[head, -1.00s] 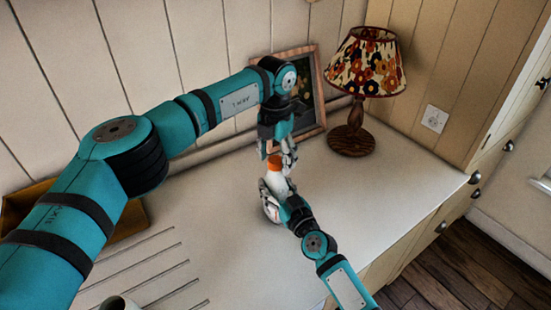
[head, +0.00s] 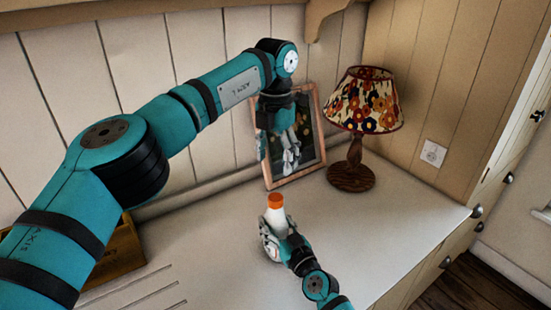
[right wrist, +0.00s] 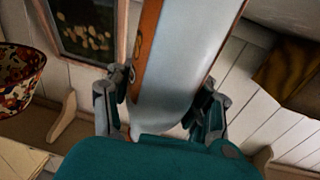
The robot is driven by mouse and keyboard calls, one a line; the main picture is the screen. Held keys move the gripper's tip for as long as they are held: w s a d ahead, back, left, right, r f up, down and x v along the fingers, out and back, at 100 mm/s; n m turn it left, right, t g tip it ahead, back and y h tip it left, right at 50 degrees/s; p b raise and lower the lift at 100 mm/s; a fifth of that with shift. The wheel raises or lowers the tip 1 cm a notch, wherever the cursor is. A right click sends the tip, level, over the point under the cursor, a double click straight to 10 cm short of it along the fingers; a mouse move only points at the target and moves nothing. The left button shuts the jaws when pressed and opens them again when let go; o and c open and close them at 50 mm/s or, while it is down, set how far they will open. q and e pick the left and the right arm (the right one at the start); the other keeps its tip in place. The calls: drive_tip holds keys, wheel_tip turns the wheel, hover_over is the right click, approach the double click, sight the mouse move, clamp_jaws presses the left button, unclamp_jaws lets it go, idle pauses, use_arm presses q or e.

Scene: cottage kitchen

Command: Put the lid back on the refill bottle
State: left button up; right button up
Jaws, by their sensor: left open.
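The refill bottle (head: 276,217) is white and stands upright on the pale worktop. The orange lid (head: 275,200) sits on its top and looks level. My right gripper (head: 270,240) is low around the bottle's body. In the right wrist view the bottle (right wrist: 183,60) lies between the fingers of my right gripper (right wrist: 160,105), which are closed against its two sides. The lid cannot be made out in that view. My left gripper (head: 291,162) is open and empty, above the lid and apart from it, with fingers pointing down.
A framed picture (head: 309,150) leans against the wall behind my left gripper. A lamp with a flowered shade (head: 364,104) stands to its right. A wooden box (head: 122,252) is at the left, partly behind my left arm. The worktop (head: 375,230) right of the bottle is clear.

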drive_tip(key=o, duration=0.6)
drive_tip(key=shift+c, duration=0.2)
drive_tip(key=shift+s, duration=0.1)
drive_tip(key=v, duration=1.2)
drive_tip(key=shift+d+f, duration=0.1)
drive_tip(key=shift+f, duration=0.05)
